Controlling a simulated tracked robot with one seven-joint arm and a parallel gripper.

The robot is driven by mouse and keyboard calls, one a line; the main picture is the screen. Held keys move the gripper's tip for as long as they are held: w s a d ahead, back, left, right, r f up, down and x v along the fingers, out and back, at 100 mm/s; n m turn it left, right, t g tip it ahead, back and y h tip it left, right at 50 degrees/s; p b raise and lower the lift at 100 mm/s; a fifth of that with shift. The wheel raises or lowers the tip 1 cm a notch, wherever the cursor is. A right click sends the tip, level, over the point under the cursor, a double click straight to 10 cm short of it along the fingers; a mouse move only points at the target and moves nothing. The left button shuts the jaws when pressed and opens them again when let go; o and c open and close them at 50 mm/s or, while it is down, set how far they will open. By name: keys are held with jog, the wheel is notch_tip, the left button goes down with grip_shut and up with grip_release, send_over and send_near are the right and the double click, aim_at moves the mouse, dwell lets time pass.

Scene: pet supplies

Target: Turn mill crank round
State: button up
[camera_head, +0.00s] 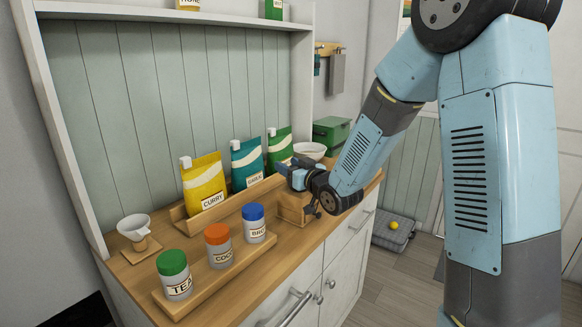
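A small wooden box (292,210), which looks like the mill, stands on the wooden counter (330,218) right of the middle of the view. My gripper (287,171) is over this box, coming in from the right, and hides its top. A small dark part shows at the box's right side, beneath my wrist; I cannot tell whether it is the crank or part of my gripper. The fingers are small and partly hidden, so I cannot tell whether they are open or shut, or touching the crank.
Yellow (204,182), teal (247,163) and green (279,146) pouches stand in a wooden rack behind. Jars with green (173,275), orange (218,246) and blue (253,224) lids stand in front. A white funnel (134,227) is at left; a white bowl (309,150) and green box (331,133) are behind my gripper.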

grip_shut()
jog(key=shift+d, duration=0.25)
jog(key=shift+a, duration=0.25)
jog(key=shift+w+h, duration=0.1)
jog(key=shift+h, duration=0.2)
